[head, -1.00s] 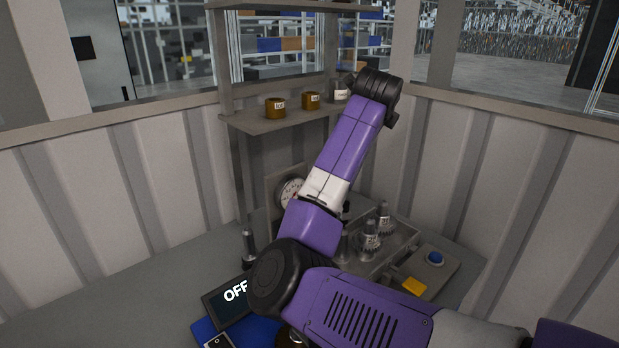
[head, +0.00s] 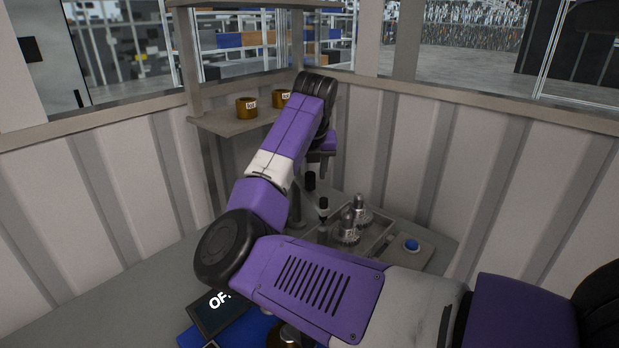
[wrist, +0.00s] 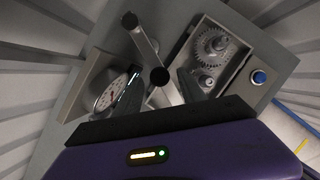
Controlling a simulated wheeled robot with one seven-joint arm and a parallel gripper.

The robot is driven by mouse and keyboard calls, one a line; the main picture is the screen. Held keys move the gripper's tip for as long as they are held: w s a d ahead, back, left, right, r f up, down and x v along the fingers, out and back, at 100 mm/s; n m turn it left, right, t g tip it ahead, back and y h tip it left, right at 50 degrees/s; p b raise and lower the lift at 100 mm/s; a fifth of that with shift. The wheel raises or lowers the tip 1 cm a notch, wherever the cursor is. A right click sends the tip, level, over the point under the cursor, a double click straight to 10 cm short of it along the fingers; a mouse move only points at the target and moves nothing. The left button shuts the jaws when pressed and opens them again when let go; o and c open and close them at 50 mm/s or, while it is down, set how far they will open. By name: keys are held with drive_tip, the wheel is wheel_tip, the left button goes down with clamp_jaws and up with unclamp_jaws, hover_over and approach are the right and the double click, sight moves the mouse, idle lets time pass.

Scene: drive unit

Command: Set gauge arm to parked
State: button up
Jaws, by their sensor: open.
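In the wrist view, a grey bar (wrist: 146,48) with black round ends stands out above the bench beside a round white dial gauge (wrist: 112,92); I take it for the gauge arm, but cannot tell its setting. In the head view, a black-topped post (head: 323,204) shows beyond my forearm, and the dial is hidden by my arm. My gripper (head: 320,158) points down above the bench, partly hidden by my wrist. It is open, with nothing seen in it.
A tray (wrist: 197,22) holds gears to the right of the bar. A blue button (wrist: 259,77) is further right. Brown pots (head: 246,108) stand on a shelf (head: 215,124) at the back. A display (head: 218,308) lies at the front. Ribbed walls enclose the bench.

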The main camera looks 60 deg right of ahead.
sight(307, 186)
drive_tip(key=shift+x, duration=1.75)
clamp_jaws()
drive_tip(key=shift+r, duration=0.1)
